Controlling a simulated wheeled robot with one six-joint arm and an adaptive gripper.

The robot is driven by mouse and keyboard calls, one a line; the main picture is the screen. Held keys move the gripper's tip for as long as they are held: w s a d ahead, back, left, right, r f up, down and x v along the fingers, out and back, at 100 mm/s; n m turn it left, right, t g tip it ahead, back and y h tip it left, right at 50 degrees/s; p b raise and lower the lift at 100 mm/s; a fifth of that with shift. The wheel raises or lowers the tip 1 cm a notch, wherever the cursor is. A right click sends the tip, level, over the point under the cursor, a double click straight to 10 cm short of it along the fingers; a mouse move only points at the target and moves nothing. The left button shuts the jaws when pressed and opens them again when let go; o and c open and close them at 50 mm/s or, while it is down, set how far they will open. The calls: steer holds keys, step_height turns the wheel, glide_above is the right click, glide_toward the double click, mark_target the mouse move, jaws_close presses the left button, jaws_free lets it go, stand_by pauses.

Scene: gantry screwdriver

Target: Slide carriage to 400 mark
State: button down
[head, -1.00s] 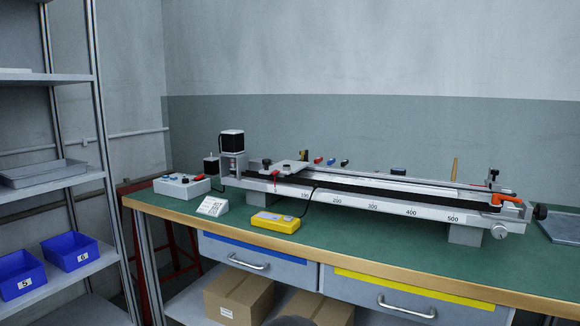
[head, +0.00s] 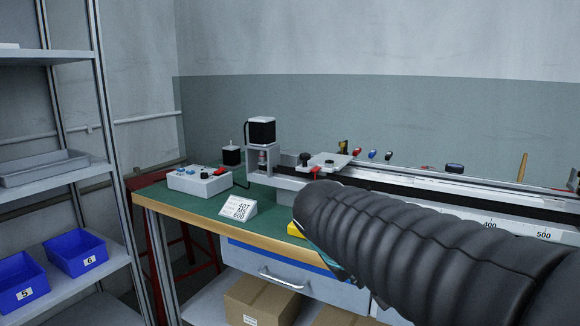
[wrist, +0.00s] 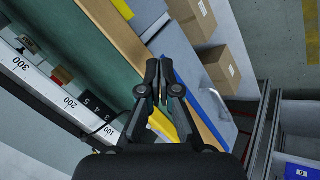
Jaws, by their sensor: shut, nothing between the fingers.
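The carriage (head: 328,161) is a light grey plate with a black knob and a red pointer. It sits near the left end of the long rail (head: 400,180), close to the motor end. The scale shows 400 and 500 to the right in the head view; the wrist view shows the scale bar (wrist: 45,88) with 100, 200 and 300. My gripper (wrist: 158,66) is shut and empty in the wrist view, in front of the bench edge and apart from the carriage.
A grey control box (head: 200,181) and a white sign (head: 238,208) stand left on the green bench. The yellow pendant (head: 296,230) is mostly hidden by my arm. A shelf with blue bins (head: 75,252) stands at left. Cardboard boxes (head: 262,300) lie below the bench.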

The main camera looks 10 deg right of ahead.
steer(key=w+a+r+h, duration=0.1)
steer(key=w+r, duration=0.1)
steer(key=w, duration=0.3)
steer(key=w+a+r+n+t+h, duration=0.1)
steer(key=w+a+r+h, duration=0.1)
steer(key=w, duration=0.3)
steer(key=w+a+r+n+t+h, duration=0.1)
steer(key=w+r, duration=0.1)
steer(key=w, duration=0.3)
steer(key=shift+a+r+h, duration=0.2)
steer(key=shift+a+h, duration=0.1)
steer(key=shift+a, duration=0.1)
steer(key=w+a+r+n+t+h, duration=0.2)
steer(key=w+a+r+t+h, duration=0.25)
steer(key=w+a, duration=0.85)
steer(key=shift+t+y, duration=0.25)
steer(key=x, duration=0.3)
steer(key=p+x, duration=0.1)
steer(key=x, duration=0.4)
steer(key=shift+w+d+r+p, duration=0.2)
steer(key=shift+d+r+p, duration=0.15)
steer(key=shift+r, duration=0.05)
steer(key=shift+s+d, duration=1.3)
steer(key=shift+d, duration=0.1)
steer(key=shift+f, duration=0.1)
